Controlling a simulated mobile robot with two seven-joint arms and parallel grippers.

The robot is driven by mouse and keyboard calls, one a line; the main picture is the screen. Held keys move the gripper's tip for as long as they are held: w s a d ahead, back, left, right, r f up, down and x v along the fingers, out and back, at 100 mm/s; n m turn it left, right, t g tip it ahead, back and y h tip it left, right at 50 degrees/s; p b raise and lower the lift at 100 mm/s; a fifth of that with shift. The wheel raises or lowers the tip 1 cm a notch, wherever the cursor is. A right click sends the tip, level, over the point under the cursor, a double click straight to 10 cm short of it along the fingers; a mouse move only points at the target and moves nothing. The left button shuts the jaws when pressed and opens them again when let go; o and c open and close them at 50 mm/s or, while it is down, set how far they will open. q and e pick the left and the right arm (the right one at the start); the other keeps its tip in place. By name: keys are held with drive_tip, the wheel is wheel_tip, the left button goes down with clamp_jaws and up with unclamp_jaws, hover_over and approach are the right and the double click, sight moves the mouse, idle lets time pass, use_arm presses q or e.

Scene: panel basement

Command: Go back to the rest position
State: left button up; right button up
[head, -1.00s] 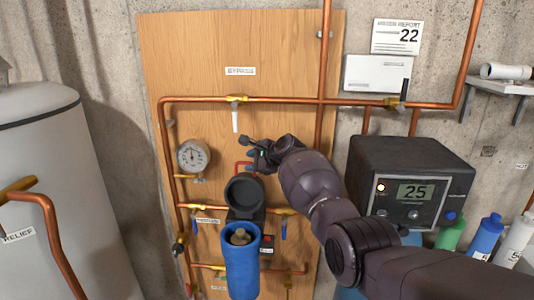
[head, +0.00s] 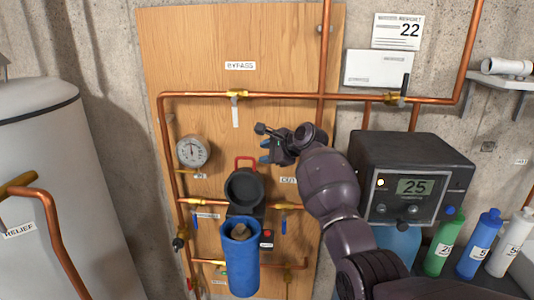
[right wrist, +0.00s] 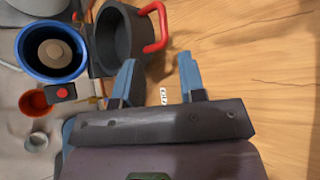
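My right gripper (head: 264,143) is in front of the wooden panel (head: 205,45), above the black filter head (head: 243,190) with its red handle and below the bypass pipe. In the right wrist view its two blue fingertips (right wrist: 157,72) are apart with nothing between them, so it is open and empty. The black filter head also shows there, left of the fingers, with its red handle (right wrist: 157,30). My left gripper is not in view.
A blue housing (head: 239,265) with a tan cartridge inside stands below the filter head. A pressure gauge (head: 193,151) is at left. A dark control box (head: 413,165) reading 25 is right of my arm, near several bottles. A tank (head: 55,190) stands far left.

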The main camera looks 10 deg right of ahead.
idle(0.3)
wheel_tip(320, 180, up, 8)
drive_tip(key=w+d+n+t+h, duration=0.1)
drive_tip(key=d+n+t+h, duration=0.15)
drive_tip(key=n+t, duration=0.35)
drive_tip(key=s+d+f+n+t+h, duration=0.2)
drive_tip(key=s+d+f+n, duration=0.4)
drive_tip(key=d+f+n, duration=0.1)
drive_tip(key=s+d+f+n+g+h, duration=0.1)
drive_tip(key=s+d+f, duration=0.2)
drive_tip(key=s+f, duration=0.9)
drive_tip(key=s+d+f+n+g+h+b, duration=0.1)
drive_tip(key=s+d+f+g, duration=0.1)
drive_tip(key=s+f, duration=1.1)
drive_tip(key=s+d+f+n+g+h+b, duration=0.1)
drive_tip(key=s+d+f, duration=0.3)
drive_tip(key=s+f, duration=0.8)
drive_tip(key=s+n+g+h, duration=0.1)
drive_tip(key=s, duration=0.6)
drive_tip(key=shift+d+f, duration=0.3)
drive_tip(key=shift+d, duration=0.05)
